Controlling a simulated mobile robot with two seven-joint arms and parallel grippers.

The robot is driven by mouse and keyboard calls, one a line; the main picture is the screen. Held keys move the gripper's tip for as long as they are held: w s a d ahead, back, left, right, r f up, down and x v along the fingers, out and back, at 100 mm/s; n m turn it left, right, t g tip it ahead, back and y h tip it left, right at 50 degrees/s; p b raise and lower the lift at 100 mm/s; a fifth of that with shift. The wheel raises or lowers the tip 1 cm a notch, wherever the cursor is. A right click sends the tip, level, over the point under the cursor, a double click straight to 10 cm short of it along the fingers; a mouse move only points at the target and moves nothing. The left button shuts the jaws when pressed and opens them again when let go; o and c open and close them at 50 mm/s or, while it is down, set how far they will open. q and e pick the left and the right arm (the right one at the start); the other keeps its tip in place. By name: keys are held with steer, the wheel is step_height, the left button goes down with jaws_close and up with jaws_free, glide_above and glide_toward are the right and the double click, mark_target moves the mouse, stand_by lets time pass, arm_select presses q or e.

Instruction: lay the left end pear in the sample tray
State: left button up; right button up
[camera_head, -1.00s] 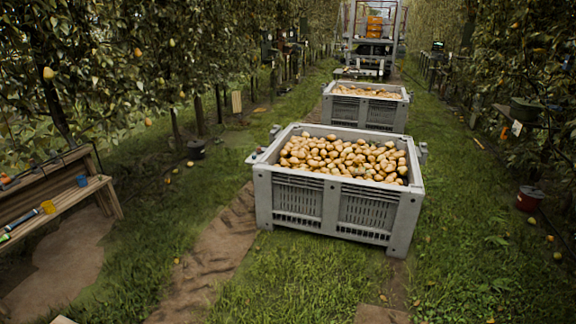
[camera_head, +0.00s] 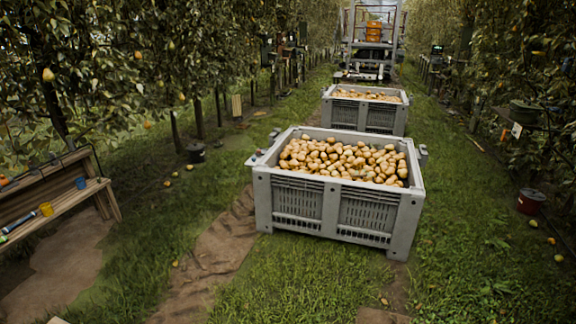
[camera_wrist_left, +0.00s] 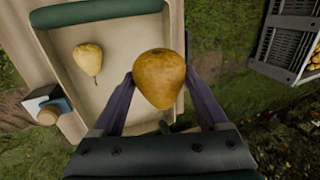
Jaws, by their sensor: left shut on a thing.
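My left gripper (camera_wrist_left: 160,80) shows only in the left wrist view, with its two dark fingers shut on a brown-yellow pear (camera_wrist_left: 160,82). The pear is over the right side of a shallow beige tray (camera_wrist_left: 95,110) with green padded ends. I cannot tell its height above the tray. A paler yellow pear (camera_wrist_left: 88,59) lies inside the tray, left of the held pear and apart from it. The tray's near part is hidden by my gripper. My right gripper is in neither view.
A grey bin (camera_head: 337,208) full of pears stands on the grass, with a second bin (camera_head: 365,112) behind it. A wooden bench (camera_head: 70,210) is at left. A small box with a round knob (camera_wrist_left: 47,108) sits by the tray's left edge.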

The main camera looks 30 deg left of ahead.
arm_select(q)
steer(key=shift+f+b, duration=5.4)
steer(key=shift+f, duration=0.4)
steer(key=shift+f+b, duration=2.45)
steer(key=shift+f, duration=0.1)
steer(key=o, duration=1.4)
